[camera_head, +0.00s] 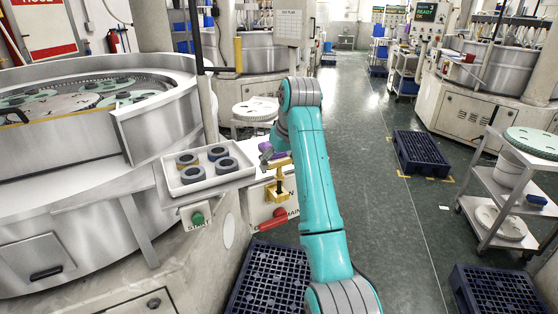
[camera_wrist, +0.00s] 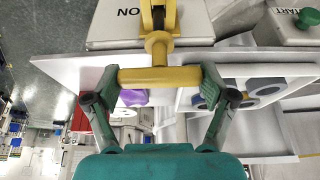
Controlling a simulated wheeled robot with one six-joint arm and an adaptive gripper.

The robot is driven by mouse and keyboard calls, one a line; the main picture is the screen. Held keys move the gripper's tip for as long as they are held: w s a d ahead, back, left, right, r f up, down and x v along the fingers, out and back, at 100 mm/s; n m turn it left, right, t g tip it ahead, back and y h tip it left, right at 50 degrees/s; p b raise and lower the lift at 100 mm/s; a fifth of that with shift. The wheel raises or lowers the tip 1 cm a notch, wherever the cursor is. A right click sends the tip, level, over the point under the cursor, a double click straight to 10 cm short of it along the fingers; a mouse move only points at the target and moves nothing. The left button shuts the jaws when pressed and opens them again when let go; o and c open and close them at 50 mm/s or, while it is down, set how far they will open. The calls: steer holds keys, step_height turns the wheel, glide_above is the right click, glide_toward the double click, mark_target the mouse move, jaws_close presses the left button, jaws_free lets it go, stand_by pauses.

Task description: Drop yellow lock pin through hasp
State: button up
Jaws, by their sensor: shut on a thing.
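The yellow lock pin (camera_wrist: 159,78) has a wide crossbar and a short round shank. My gripper (camera_wrist: 157,86) is shut on the crossbar, one finger at each end. In the wrist view the shank points toward the yellow hasp (camera_wrist: 172,14) with its dark slot; I cannot tell whether the tip is inside it. In the head view my gripper (camera_head: 274,158) is over the hasp (camera_head: 279,190), on the front of a pale machine box. The pin's bar (camera_head: 283,162) shows there, partly hidden by my gripper and arm.
A white tray (camera_head: 205,186) with several dark rings stands left of the hasp. A red handle (camera_head: 272,220) is below it, and a green start button (camera_head: 197,218) is at lower left. A purple object (camera_wrist: 133,97) lies near my fingers. A dark pallet (camera_head: 268,280) is on the floor.

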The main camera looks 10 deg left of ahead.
mark_target(281, 172)
steer(key=shift+f, duration=2.45)
steer(key=o, duration=1.1)
step_height(281, 172, up, 10)
steer(key=shift+s, duration=0.1)
